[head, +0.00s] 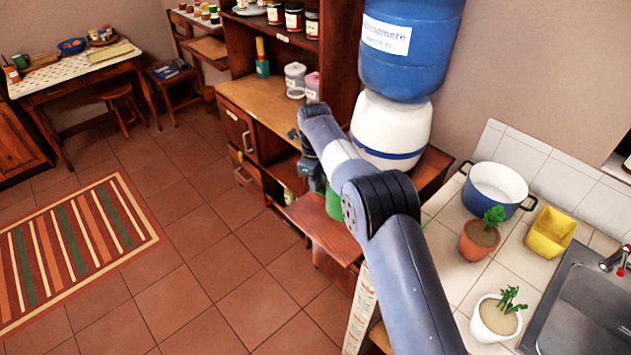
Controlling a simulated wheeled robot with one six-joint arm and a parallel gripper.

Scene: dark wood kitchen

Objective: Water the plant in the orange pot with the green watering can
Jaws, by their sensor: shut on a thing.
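The orange pot (478,241) stands upright on the tiled counter at the right, with a small bushy green plant (494,216) in it. My gripper (318,182) is left of the counter, over a low wooden surface, and partly hidden by my own arm. It is shut on the green watering can (333,205). Only a small green piece of the can shows beside my arm. Its spout and handle are hidden, and I cannot tell whether it is lifted. The can is well apart from the orange pot.
The sink (590,305) is at the right. A blue-and-white water dispenser (390,130) stands behind my arm. The floor at left is open.

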